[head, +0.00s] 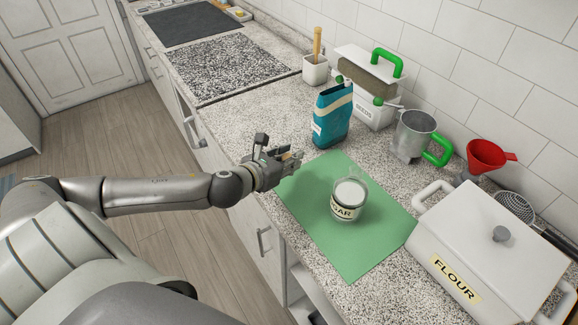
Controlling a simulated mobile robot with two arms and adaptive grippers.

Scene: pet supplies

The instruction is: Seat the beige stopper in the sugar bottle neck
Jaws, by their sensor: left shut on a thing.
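The sugar bottle (345,209) stands upright on the green mat (362,256). It is clear glass with white contents and a label of which "AR" can be read. Its neck is hard to make out at this size. My left gripper (294,158) is above the mat's far left edge, left of the bottle and apart from it. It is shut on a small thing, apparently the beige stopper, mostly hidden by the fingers. No stopper shows elsewhere. My right gripper is not in view.
A teal bag (332,118) stands behind the mat, with a metal scoop cup (411,136) to its right. A white flour box (477,222) is at the right, with a red funnel (487,155) behind it. The mat's near part is clear.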

